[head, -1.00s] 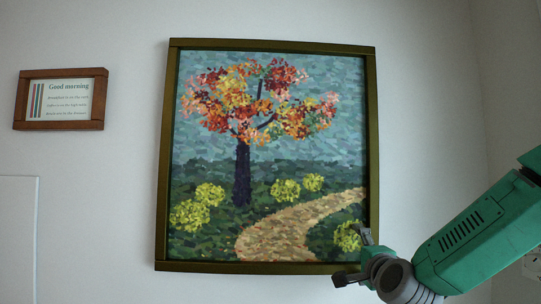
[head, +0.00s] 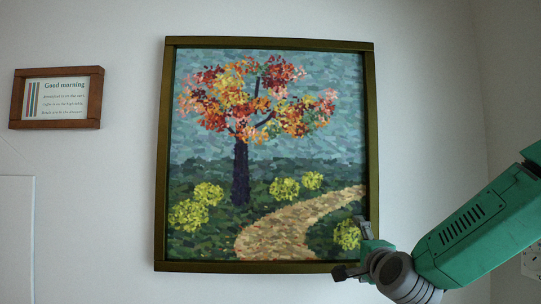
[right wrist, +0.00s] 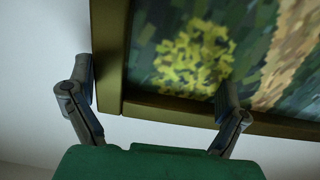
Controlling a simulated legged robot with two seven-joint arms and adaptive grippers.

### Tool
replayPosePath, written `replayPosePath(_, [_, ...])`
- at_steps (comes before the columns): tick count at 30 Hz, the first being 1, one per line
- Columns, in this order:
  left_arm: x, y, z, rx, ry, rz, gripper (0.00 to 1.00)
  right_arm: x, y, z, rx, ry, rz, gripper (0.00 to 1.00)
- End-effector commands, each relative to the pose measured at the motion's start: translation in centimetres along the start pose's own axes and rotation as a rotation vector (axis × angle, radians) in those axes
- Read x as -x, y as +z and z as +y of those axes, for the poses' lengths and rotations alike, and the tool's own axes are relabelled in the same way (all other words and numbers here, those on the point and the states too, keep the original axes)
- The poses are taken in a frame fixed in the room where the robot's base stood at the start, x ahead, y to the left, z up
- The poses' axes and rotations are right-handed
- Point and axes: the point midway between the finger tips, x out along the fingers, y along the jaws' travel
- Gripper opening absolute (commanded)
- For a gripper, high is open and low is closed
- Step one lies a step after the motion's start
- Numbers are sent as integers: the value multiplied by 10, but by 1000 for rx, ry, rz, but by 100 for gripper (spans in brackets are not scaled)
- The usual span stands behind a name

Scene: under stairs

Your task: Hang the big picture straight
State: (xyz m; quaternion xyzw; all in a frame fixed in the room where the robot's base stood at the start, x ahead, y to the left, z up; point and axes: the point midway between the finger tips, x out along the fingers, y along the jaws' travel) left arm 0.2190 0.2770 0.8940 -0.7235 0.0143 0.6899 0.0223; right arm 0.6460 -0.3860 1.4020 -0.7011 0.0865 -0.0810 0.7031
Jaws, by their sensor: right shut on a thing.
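The big picture (head: 290,44) hangs on the wall in the head view, an autumn tree and path in a dark olive-gold frame. Its top edge slopes very slightly down to the right. My right gripper (head: 352,252) is shut on its lower right corner, covering part of that corner. In the right wrist view, the fingers of my right gripper (right wrist: 155,82) straddle the frame corner (right wrist: 112,98): one lies outside the frame, the other in front of the picture's lower border. My left gripper is not in view.
A small brown-framed "Good morning" sign (head: 57,98) hangs to the left, clear of the big picture. A white panel edge (head: 17,235) is at the lower left. A wall corner and a socket plate (head: 531,262) are at the right. The wall around the picture is clear.

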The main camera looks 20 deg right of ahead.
Motion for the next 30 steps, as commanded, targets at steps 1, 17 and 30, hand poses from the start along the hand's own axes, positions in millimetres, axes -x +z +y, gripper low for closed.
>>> replayPosePath(1, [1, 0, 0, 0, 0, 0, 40, 0, 3, -8, -1, -15, -4, 86])
replayPosePath(17, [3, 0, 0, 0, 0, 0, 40, 1, 6, -19, 0, -24, -7, 86])
replayPosePath(30, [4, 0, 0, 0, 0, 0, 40, 2, 9, -23, 2, -27, -6, 86])
